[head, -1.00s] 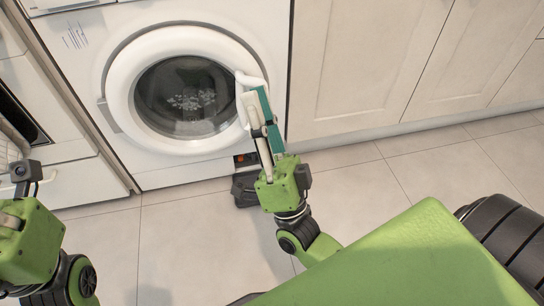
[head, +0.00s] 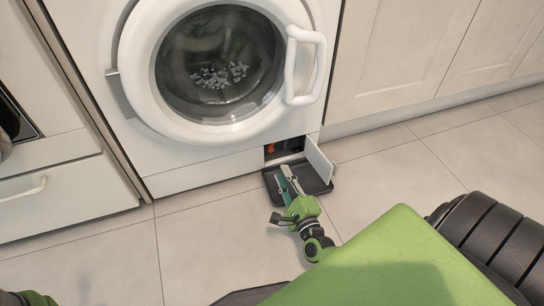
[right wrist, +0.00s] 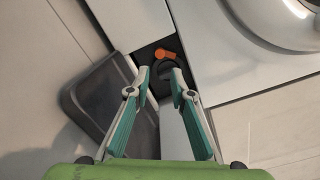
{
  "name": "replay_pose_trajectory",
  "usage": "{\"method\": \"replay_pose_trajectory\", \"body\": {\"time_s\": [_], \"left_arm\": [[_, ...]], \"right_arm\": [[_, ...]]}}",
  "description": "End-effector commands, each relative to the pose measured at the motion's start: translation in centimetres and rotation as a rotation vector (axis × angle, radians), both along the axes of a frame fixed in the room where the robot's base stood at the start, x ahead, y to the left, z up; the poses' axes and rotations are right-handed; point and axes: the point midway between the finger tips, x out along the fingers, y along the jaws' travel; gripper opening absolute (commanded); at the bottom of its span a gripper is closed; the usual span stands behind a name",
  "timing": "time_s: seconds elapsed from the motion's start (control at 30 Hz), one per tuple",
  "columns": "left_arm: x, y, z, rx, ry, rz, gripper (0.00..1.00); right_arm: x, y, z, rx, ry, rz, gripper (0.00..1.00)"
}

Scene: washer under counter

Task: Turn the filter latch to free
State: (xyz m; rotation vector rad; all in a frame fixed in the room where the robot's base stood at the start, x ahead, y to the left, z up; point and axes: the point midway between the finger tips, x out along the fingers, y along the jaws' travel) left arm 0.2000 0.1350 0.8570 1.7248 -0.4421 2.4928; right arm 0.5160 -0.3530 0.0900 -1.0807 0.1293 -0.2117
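The orange filter latch (right wrist: 165,54) sits in the dark filter recess at the washer's lower right corner. In the right wrist view it lies tilted, just above a dark round filter cap (right wrist: 163,71). In the head view the latch (head: 270,149) is a small orange spot. My right gripper (right wrist: 158,84) is open and empty, its two teal-backed fingers apart and pointing at the recess, with the latch beyond the tips. In the head view, my right gripper (head: 286,171) is over the black tray, short of the recess. Only a green bit of my left arm shows at bottom left.
A small white flap (head: 320,162) stands open at the recess's right side. A shallow black tray (head: 319,185) lies on the floor before it, also seen in the wrist view (right wrist: 96,105). The washer door (head: 140,70) is shut. Floor tiles around are clear.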

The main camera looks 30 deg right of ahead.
Motion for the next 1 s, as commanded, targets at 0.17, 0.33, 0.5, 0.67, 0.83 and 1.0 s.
{"method": "replay_pose_trajectory", "body": {"time_s": [0.17, 0.33, 0.5, 0.67, 0.83, 1.0], "left_arm": [[0.0, 0.0, -2.5, 0.000, 0.001, 0.000, 0.00], [0.0, 0.0, -3.9, 0.000, 0.001, 0.000, 0.00], [0.0, 0.0, -4.7, 0.001, 0.000, 0.000, 0.00], [0.0, 0.0, -4.9, 0.001, 0.000, 0.000, 0.00], [0.0, 0.0, -4.8, 0.001, 0.000, 0.000, 0.00], [0.0, 0.0, -4.8, 0.001, 0.000, 0.000, 0.00]], "right_arm": [[4.0, -1.0, -0.4, -0.001, -0.006, -0.001, 0.21], [7.1, -1.7, -0.3, -0.002, -0.005, -0.001, 0.21], [9.1, -2.2, -0.2, -0.003, -0.003, -0.001, 0.21], [9.8, -2.3, 0.0, -0.002, -0.001, 0.000, 0.21], [9.8, -2.3, 0.0, -0.002, -0.001, 0.000, 0.21], [9.8, -2.3, 0.0, -0.002, -0.001, 0.000, 0.00]]}}
